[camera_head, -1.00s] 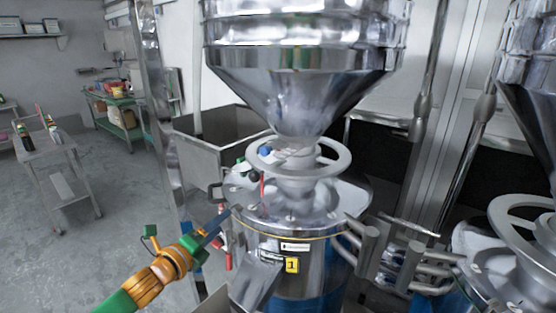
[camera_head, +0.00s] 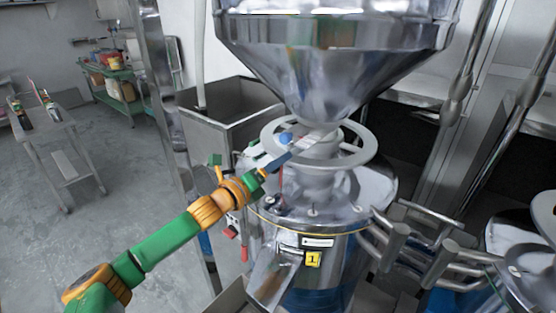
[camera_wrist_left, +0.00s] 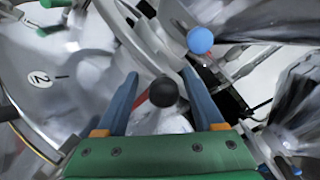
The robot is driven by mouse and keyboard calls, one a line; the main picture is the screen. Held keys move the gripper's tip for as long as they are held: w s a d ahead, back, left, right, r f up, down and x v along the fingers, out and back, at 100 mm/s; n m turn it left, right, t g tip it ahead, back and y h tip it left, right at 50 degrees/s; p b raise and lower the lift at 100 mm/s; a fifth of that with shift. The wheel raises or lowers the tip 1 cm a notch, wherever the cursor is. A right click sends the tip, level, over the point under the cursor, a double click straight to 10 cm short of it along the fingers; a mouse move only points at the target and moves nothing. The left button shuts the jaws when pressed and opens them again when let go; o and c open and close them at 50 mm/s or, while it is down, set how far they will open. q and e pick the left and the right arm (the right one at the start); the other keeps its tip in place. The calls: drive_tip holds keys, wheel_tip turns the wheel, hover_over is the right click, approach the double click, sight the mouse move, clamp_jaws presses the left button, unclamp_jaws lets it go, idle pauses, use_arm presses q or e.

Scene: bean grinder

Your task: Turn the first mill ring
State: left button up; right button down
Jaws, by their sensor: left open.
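The first mill (camera_head: 345,265) carries a yellow tag with a 1. Its grey spoked ring (camera_head: 365,151) sits level around the neck under the steel hopper. My left gripper (camera_head: 287,157) is at the ring's near left side, its blue fingers pointing up toward the rim. In the left wrist view the fingers (camera_wrist_left: 160,75) are spread. A black knob (camera_wrist_left: 163,92) appears between them and a blue knob (camera_wrist_left: 200,40) just beyond. A grey bar, apparently part of the ring, crosses near the fingertips. I cannot tell whether they touch it. My right gripper is not in view.
A second mill's ring (camera_head: 542,212) is at the right edge. Steel pipes (camera_head: 400,240) stick out of the first mill's right side. A steel bin (camera_head: 190,122) stands behind left. A red-handled lever (camera_head: 231,229) hangs at the mill's left. The floor at left is open.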

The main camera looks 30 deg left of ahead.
use_arm(q)
drive_tip(key=shift+w+r, duration=0.1)
drive_tip(key=shift+w, duration=0.15)
drive_tip(key=shift+d, duration=0.25)
drive_tip(key=shift+w, duration=0.1)
clamp_jaws()
idle(1.1)
